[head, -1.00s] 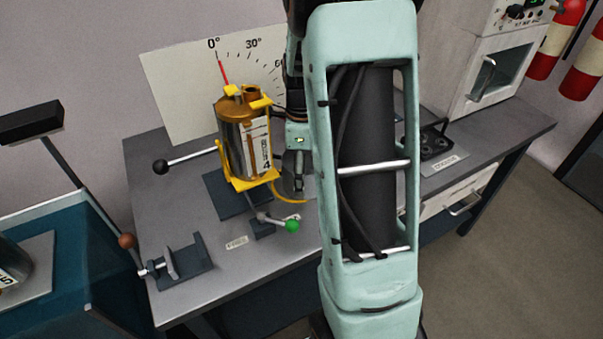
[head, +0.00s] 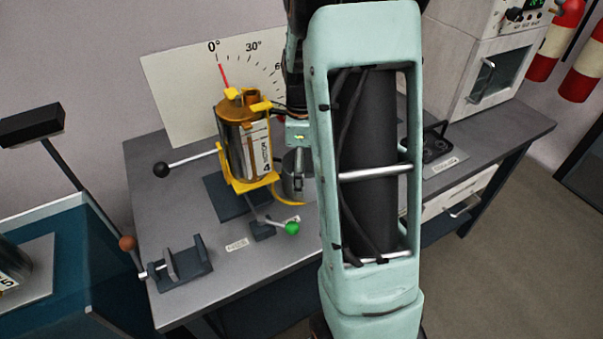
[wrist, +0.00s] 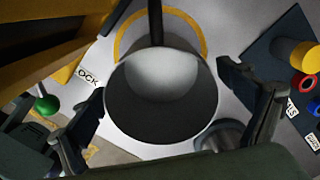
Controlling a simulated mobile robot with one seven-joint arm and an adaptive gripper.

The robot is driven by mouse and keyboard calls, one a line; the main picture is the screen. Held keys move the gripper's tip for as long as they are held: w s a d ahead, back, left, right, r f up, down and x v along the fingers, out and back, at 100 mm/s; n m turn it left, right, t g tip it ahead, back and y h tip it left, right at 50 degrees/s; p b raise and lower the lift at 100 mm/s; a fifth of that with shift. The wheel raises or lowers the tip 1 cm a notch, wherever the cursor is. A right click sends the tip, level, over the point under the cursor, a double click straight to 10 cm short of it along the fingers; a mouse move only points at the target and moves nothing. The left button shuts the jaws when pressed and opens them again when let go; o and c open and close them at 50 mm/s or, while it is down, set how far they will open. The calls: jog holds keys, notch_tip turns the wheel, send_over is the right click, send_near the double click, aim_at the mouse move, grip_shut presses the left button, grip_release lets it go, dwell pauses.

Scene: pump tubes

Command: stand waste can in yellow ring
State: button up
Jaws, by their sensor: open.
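The waste can (wrist: 160,100) is a round dark grey can seen from above in the wrist view, with a lighter patch inside and a dark rod across its top edge. A yellow ring (wrist: 203,32) on the bench shows as an arc behind it; the can hides the rest, so I cannot tell whether it is fully inside. My gripper (wrist: 161,79) is open, its fingers apart on either side of the can. In the head view the grey can (head: 292,178) stands beside the yellow arc (head: 288,201), partly hidden by my arm.
A brass-topped cylinder in a yellow cradle (head: 243,140) stands close left of the can. A green-knobbed lever (head: 291,228) and a dark clamp (head: 182,264) lie nearer the front. A dark mat with coloured parts (wrist: 290,75) is at right in the wrist view.

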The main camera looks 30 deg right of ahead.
notch_tip(320, 180, up, 11)
jog(key=p, duration=0.1)
jog(key=shift+p, duration=0.4)
jog(key=shift+f, duration=0.1)
